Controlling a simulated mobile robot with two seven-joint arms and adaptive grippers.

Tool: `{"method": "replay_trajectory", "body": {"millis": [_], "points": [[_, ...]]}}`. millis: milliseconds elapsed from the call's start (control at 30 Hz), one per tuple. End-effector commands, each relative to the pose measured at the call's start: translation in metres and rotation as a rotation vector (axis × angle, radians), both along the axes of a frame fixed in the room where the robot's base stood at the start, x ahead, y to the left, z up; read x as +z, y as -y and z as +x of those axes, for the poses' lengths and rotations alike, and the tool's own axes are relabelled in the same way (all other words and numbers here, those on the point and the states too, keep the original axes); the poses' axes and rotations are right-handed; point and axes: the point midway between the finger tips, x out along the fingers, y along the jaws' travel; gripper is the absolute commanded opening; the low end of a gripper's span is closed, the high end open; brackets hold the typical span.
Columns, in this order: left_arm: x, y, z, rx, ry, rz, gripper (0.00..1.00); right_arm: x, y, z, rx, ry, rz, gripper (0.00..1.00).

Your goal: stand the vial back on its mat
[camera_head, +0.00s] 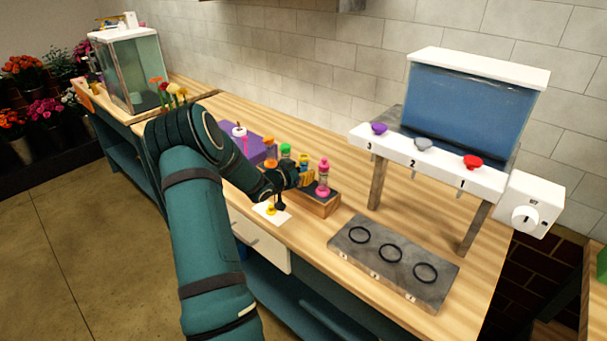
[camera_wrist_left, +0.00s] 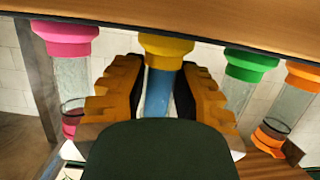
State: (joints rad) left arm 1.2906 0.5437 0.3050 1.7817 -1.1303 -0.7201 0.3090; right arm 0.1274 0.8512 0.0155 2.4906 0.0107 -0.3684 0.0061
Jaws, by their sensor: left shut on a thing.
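My left gripper (camera_head: 303,176) is at the vial rack (camera_head: 320,206), shut on the yellow-ended vial. In the left wrist view the yellow end (camera_wrist_left: 167,48) and blue body of this vial (camera_wrist_left: 158,92) show between the two ribbed fingers. The vial is in line between the pink vial (camera_wrist_left: 70,80) and the green vial (camera_wrist_left: 240,85); whether it is seated in the rack or lifted cannot be told. A small white mat (camera_head: 284,216) with a yellow mark lies on the counter in front of the rack, below my gripper. My right gripper is out of view.
The pink vial (camera_head: 323,177), green vial (camera_head: 285,150) and orange vial (camera_head: 269,150) stand close around my gripper.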

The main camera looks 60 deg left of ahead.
Motion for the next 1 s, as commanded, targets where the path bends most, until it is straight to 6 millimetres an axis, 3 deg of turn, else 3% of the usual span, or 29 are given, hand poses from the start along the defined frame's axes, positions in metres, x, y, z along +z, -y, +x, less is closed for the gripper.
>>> {"method": "replay_trajectory", "body": {"millis": [333,367,400,767,1000], "points": [[-0.001,0.0,0.001,-0.001,0.002,0.003,0.0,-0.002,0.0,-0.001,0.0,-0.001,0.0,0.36],[-0.002,0.0,0.0,0.001,0.001,0.001,0.42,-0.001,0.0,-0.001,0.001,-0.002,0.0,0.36],[-0.001,0.0,0.0,0.001,0.001,0.001,0.53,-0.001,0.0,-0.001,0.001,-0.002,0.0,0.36],[0.002,0.0,0.0,0.001,0.001,0.001,0.53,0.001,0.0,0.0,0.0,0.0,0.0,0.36],[0.013,0.006,-0.03,0.004,-0.001,0.002,0.53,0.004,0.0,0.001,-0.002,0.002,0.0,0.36]]}}
